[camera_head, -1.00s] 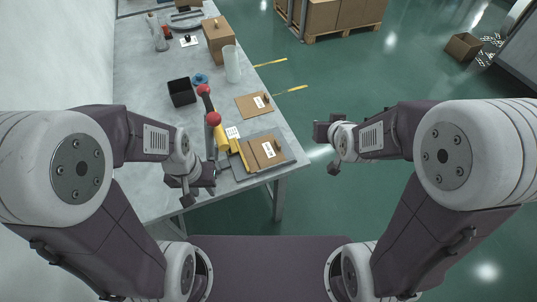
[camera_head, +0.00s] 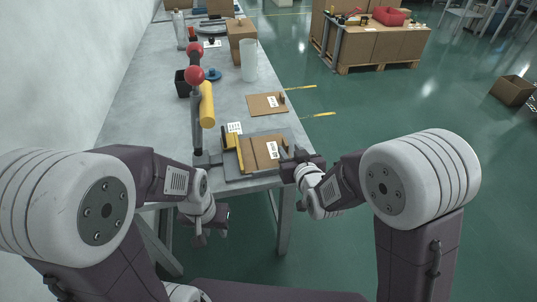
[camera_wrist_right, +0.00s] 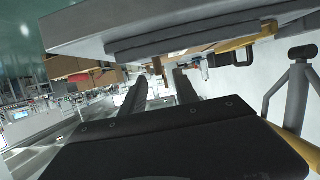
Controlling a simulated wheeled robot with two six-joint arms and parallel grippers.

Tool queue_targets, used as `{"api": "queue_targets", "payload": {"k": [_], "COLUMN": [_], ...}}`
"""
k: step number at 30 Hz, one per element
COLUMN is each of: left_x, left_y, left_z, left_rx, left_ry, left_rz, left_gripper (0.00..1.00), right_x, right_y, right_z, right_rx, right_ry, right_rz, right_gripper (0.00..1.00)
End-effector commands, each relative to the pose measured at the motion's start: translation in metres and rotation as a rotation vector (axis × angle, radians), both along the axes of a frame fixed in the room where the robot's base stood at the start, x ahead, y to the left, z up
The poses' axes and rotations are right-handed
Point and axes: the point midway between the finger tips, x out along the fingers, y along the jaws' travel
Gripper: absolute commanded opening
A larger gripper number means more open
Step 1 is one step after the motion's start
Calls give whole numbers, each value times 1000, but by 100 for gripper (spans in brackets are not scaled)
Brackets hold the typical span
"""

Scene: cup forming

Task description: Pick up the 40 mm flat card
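One flat brown card (camera_head: 264,150) with a white label lies on a grey plate (camera_head: 240,176) at the table's near end. Another flat brown card (camera_head: 266,104) with a label lies farther back on the table. The labels are too small to read, so I cannot tell which is the 40 mm one. My right gripper (camera_head: 298,160) is at the plate's right edge, close to the nearer card. In the right wrist view its two fingers (camera_wrist_right: 160,88) stand apart with nothing clearly between them. My left gripper (camera_head: 207,234) is low, in front of the table's near edge; its fingers are unclear.
A black bin (camera_head: 183,84), white cylinder (camera_head: 249,60) and brown box (camera_head: 241,40) stand farther back. The floor right of the table is clear nearby.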

Motion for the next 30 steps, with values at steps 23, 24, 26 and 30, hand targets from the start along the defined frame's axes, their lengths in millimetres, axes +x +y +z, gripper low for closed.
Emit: {"api": "queue_targets", "payload": {"k": [23,24,26,30], "left_x": [0,0,0,0], "left_y": [0,0,0,0], "left_z": [-7,-7,-7,-7], "left_rx": [0,0,0,0], "left_ry": [1,1,1,0], "left_rz": [0,0,0,0], "left_gripper": [32,32,32,32], "right_x": [56,56,56,56], "right_y": [15,15,15,15], "right_z": [-23,-23,-22,-22], "right_rx": [0,0,0,0], "right_ry": [1,1,1,1], "right_rz": [0,0,0,0], "right_gripper": [34,22,6,0]}}
